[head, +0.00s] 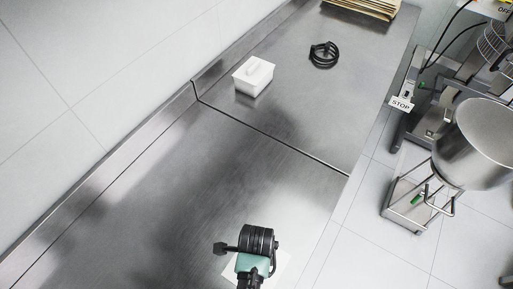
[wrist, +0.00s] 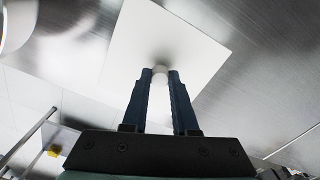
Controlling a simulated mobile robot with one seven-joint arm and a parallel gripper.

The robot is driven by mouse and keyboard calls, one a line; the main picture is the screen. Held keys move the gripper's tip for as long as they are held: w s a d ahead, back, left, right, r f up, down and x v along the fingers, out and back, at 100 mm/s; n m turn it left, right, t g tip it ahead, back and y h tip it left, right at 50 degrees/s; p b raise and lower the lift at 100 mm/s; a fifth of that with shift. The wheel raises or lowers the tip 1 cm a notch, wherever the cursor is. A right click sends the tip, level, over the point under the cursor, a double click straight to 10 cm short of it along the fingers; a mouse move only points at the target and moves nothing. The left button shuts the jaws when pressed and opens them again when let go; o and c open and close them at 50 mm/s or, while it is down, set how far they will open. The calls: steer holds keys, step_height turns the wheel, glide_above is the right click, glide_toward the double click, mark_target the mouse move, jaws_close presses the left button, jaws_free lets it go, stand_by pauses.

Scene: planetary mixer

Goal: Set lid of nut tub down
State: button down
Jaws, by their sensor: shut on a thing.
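My gripper (wrist: 160,76) is shut on the small round knob of a flat white square lid (wrist: 188,42) in the wrist view. The lid is spread out beyond the fingertips, with brushed steel behind it. In the head view the lid (head: 284,268) shows only partly, past my wrist, near the front right edge of the steel bench. My fingers are hidden there. I cannot tell whether the lid touches the bench or is above it. A white lidded box (head: 252,77) stands far back on the bench; I cannot tell whether it is the nut tub.
The steel bench (head: 180,180) is clear in the middle, with a seam across it and a raised edge along the wall. A coiled black cable (head: 323,55) and a brown stack (head: 362,8) lie at the back. A mixer bowl (head: 478,145) stands right, beyond a floor gap.

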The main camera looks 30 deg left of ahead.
steer(key=c, duration=0.7)
jaws_free()
step_height(320, 180, up, 12)
steer(key=shift+r+b, duration=0.1)
steer(key=shift+b, duration=0.25)
